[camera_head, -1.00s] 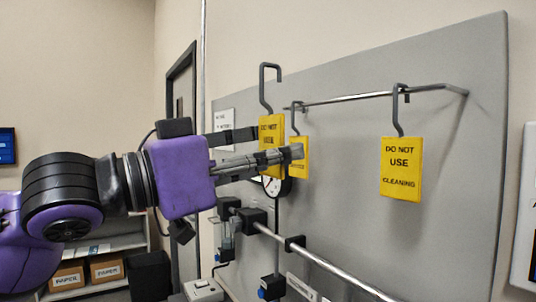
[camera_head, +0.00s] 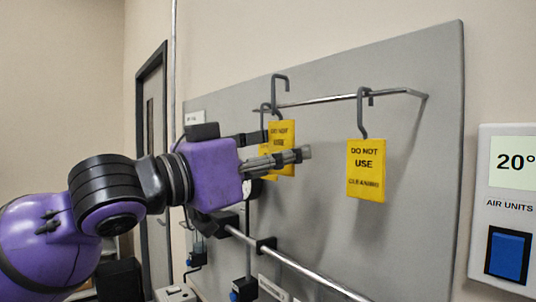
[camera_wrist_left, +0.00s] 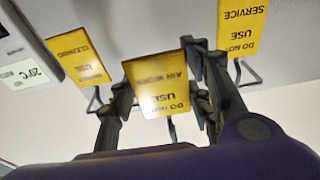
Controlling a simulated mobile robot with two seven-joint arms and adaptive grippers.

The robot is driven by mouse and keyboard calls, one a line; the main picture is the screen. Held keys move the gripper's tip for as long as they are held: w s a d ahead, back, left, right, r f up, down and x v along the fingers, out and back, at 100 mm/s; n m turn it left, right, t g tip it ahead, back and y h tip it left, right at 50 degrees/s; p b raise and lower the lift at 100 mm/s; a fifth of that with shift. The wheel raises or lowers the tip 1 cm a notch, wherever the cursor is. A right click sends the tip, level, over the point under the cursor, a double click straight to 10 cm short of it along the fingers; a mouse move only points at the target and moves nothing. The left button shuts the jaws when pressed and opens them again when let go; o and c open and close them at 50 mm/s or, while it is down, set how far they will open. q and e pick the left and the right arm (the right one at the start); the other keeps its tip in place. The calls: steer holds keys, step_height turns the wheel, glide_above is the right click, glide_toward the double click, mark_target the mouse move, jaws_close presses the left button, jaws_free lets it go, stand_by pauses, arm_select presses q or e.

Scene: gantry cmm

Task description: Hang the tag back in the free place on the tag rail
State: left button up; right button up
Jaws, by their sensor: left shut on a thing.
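My left gripper (camera_head: 290,153) is shut on a yellow "DO NOT USE" tag (camera_head: 282,138) with a grey hook (camera_head: 281,85). The hook's top stands above the rail line; whether it touches the rail I cannot tell. In the left wrist view the held tag (camera_wrist_left: 158,85) reads "AIR WORK", upside down, between the fingers. The tag rail (camera_head: 320,99) carries the cleaning tag (camera_head: 366,170) on the right. The service tag (camera_head: 263,150) hangs left of the held tag, mostly hidden behind it. Both also show in the left wrist view, cleaning (camera_wrist_left: 75,58) and service (camera_wrist_left: 241,40). My right gripper is out of view.
The grey panel (camera_head: 420,150) stands behind the rail. A lower steel bar (camera_head: 300,265) with black clamps runs below. A wall unit (camera_head: 508,215) showing 20° is at the right. The rail between the held tag and the cleaning tag is bare.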

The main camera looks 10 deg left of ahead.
arm_select(q)
steer(key=w+d+f, duration=0.2)
steer(key=w+d, duration=0.2)
steer(key=shift+w+d, duration=0.15)
stand_by(0.7)
steer(key=shift+f, duration=0.15)
steer(key=o, duration=1)
